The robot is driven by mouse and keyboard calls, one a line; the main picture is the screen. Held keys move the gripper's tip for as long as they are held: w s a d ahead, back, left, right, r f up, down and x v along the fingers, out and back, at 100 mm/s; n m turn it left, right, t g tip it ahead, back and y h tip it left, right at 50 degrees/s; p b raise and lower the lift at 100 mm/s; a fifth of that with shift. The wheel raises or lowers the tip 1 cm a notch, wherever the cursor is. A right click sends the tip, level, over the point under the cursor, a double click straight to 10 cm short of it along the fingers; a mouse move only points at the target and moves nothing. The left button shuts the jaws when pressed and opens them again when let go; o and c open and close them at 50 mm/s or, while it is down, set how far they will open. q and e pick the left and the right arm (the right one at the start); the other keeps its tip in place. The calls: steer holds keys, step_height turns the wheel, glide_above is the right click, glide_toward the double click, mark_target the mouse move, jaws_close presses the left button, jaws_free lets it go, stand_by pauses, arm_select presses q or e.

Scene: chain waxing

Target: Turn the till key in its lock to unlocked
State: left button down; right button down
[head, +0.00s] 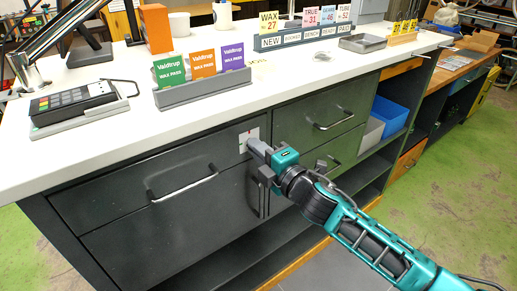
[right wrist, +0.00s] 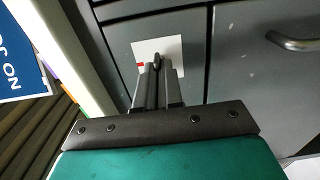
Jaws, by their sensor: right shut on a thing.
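The till lock's white plate (head: 247,139) is on the dark drawer front below the white counter. In the right wrist view the plate (right wrist: 174,47) carries a red mark on its left side. My right gripper (head: 257,150) reaches the plate from the front. In the right wrist view my right gripper (right wrist: 157,75) is shut on the till key (right wrist: 156,60), a small dark piece in front of the plate. The fingers hide most of the key, so I cannot tell its exact angle. My left gripper is not in view.
A drawer handle (head: 184,187) juts out left of the lock, and another handle (head: 334,118) is to its right. The counter (head: 110,150) overhangs above, holding a card terminal (head: 76,101) and a wax pass rack (head: 203,90).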

steer(key=c, duration=1.3)
jaws_free()
steer(key=v, duration=1.3)
steer(key=s+d+f+m+g+h, duration=0.1)
steer(key=s+d+f+m+h, duration=0.2)
steer(key=s+f+m, duration=0.2)
steer(key=s+d+f+m+g+h, duration=0.1)
steer(key=s+d+f+m, duration=0.3)
steer(key=f+m, duration=0.6)
steer(key=s+d+f+m+g+h, duration=0.1)
steer(key=s+d+f+m+h, duration=0.2)
steer(key=s+f+m, duration=0.3)
steer(key=shift+s+d+f+m+g+h, duration=0.1)
steer(key=shift+f+m+g+h, duration=0.1)
steer(key=shift+f+m+h, duration=0.25)
steer(key=shift+s+d+f+m+g+h, duration=0.1)
steer(key=shift+f+m+g+h, duration=0.1)
steer(key=shift+f+m+h, duration=0.2)
